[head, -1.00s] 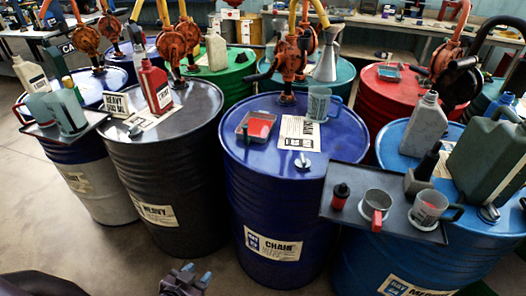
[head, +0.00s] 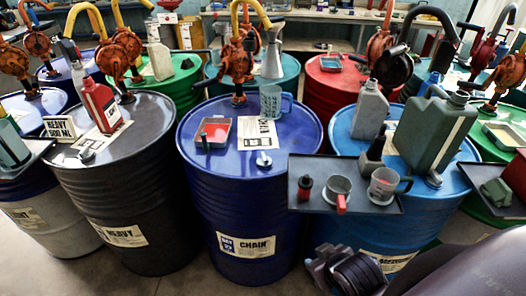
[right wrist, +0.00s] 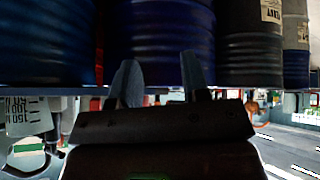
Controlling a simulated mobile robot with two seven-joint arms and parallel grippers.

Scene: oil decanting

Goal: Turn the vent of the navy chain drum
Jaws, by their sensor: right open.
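The navy chain drum (head: 245,215) stands in the middle of the head view, with a white CHAIN label on its front. Its vent, a small silver cap (head: 263,160), sits upright on the lid near the front right. Nothing touches it. In the right wrist view, which looks upside down, my right gripper (right wrist: 159,75) is open and empty, with its two fingers toward the navy drum's wall (right wrist: 165,35). In the head view a dark part of my right arm shows low at right, in front of the drums; its fingertips cannot be made out. My left gripper is not in view.
The lid also holds a shallow tray with red contents (head: 230,133), a card (head: 259,134) and a clear jug (head: 270,102). A dark side tray (head: 300,175) with cups and a small bottle juts out just right of the vent. Black (head: 120,205) and blue (head: 440,185) drums flank it.

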